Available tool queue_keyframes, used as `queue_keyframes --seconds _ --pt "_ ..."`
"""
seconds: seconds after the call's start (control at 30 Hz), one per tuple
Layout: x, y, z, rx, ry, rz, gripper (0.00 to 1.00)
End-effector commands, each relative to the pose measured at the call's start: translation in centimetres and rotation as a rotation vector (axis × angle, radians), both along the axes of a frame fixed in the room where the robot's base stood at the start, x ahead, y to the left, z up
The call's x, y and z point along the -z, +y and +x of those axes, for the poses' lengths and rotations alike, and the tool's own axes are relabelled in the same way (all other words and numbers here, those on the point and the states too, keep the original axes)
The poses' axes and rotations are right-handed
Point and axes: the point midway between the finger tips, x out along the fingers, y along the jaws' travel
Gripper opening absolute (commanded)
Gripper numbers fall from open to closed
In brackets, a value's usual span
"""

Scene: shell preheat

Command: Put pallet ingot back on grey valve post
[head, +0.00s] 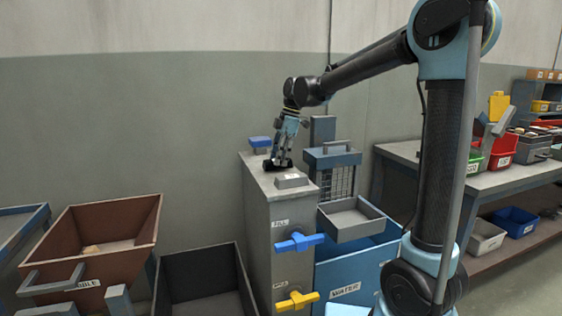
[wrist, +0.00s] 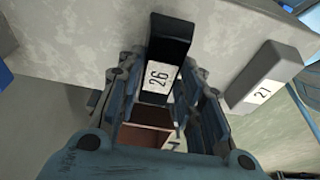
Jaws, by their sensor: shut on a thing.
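The grey valve post (head: 261,227) is a tall grey cabinet with a blue and a yellow valve handle on its front. My gripper (head: 281,152) is over its top, pointing down. It is shut on a dark ingot (head: 278,164) with a white label reading 26; the ingot also shows between the fingers (wrist: 165,90) in the wrist view (wrist: 171,38). The ingot is at the level of the post's top; I cannot tell whether it touches. A light grey block (head: 291,181) labelled 27 sits on the post top nearer the front, apart from my gripper; it also shows in the wrist view (wrist: 264,76).
A blue-topped block (head: 260,142) is at the post's back left. A brown rubble bin (head: 74,228) and a dark open bin (head: 191,262) stand left. A grey tray (head: 350,229) and a blue water tank (head: 334,282) are right, beside a workbench (head: 485,182).

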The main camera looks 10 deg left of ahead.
Motion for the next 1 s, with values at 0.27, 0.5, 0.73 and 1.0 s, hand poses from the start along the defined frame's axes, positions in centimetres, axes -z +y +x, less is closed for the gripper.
queue_keyframes --seconds 0.27,0.5,0.73,1.0 --pt "1.1 0.0 0.0 0.000 0.000 0.000 0.00" --pt "1.1 0.0 0.0 0.000 0.000 0.000 0.54" --pt "1.1 0.0 0.0 0.000 0.000 0.000 0.54" --pt "-0.5 -0.5 0.3 0.002 0.000 0.000 0.54"
